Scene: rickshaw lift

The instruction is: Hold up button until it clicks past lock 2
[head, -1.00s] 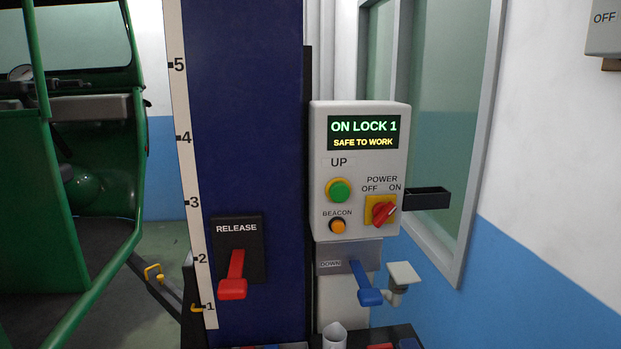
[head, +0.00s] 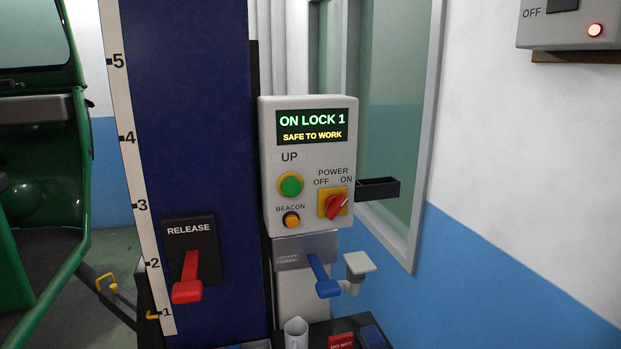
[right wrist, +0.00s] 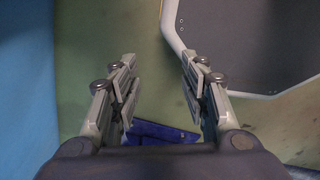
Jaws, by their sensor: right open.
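The green UP button (head: 290,185) in a yellow ring sits on the grey control box (head: 306,226). The box's display (head: 311,127) reads "ON LOCK 1" and "SAFE TO WORK". The red power knob (head: 336,206) points toward ON, and an orange BEACON button (head: 291,219) is below the UP button. Neither gripper shows in the head view. In the right wrist view my right gripper (right wrist: 160,95) is open and empty, with its fingers spread above the floor, away from the button.
A red RELEASE lever (head: 186,280) is on the blue column (head: 200,110) beside a numbered scale. A blue DOWN lever (head: 325,277) hangs below the box. A cup (head: 296,333) stands below. A dark tray (head: 378,188) juts out at the right. A green rickshaw (head: 40,180) is at left.

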